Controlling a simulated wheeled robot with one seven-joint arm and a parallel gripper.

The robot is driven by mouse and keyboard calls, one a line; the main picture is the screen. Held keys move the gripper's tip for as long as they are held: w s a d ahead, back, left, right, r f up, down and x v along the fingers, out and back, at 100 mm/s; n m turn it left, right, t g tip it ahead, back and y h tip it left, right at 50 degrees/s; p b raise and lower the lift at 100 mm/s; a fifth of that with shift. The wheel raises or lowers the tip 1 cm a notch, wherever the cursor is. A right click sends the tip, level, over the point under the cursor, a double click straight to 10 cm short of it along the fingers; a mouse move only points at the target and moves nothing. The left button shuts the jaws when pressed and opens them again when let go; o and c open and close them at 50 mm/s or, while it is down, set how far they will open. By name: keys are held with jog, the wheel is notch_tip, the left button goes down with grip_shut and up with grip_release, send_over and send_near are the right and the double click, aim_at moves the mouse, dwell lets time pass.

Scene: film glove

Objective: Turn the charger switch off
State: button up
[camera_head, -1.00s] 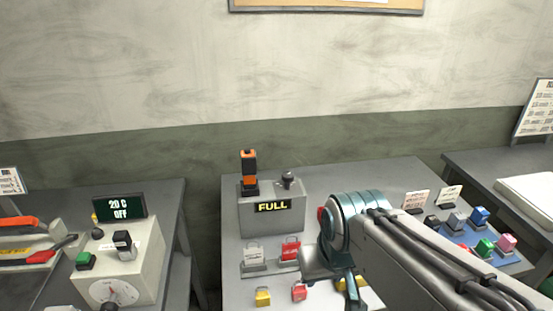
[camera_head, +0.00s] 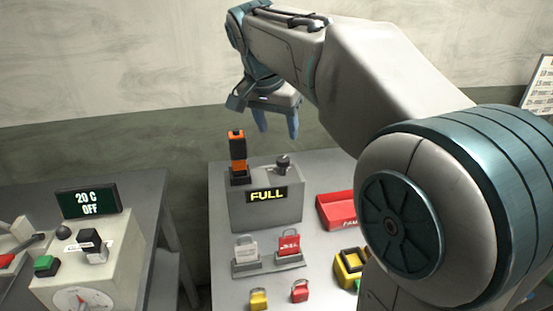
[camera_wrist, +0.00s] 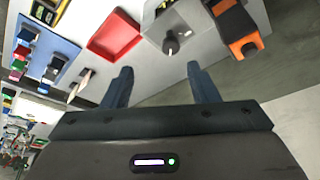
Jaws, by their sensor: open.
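The charger (camera_head: 265,210) is a grey box on the middle table, with a lit "FULL" display (camera_head: 267,195) on its front. A black-and-orange device (camera_head: 237,155) stands upright in its left side. The charger switch, a dark knob (camera_head: 283,162), sits on the right of its top. In the wrist view the knob (camera_wrist: 170,45) shows beyond and between my fingertips, apart from them. The orange device (camera_wrist: 240,35) is to its right. My gripper (camera_head: 277,122) is open and empty, pointing down above and behind the charger; it also shows in the wrist view (camera_wrist: 160,75).
A red tray (camera_head: 337,211) lies right of the charger. Padlocks stand on a rack (camera_head: 268,264) in front, with a yellow padlock (camera_head: 259,299) and a red one (camera_head: 300,291) nearer. A control box (camera_head: 85,265) reading "20 C OFF" stands on the left table.

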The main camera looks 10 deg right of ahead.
aim_at(283, 159)
jog(key=shift+m+h, duration=0.3)
jog(key=shift+m, duration=0.4)
jog(key=w+x, duration=0.1)
jog(key=x, duration=0.7)
jog(key=w+a+x, duration=0.1)
jog(key=x, duration=0.4)
jog(key=shift+w+r+b, duration=0.25)
jog(key=shift+w+b, duration=0.1)
jog(key=shift+w, duration=0.05)
jog(key=c, duration=1)
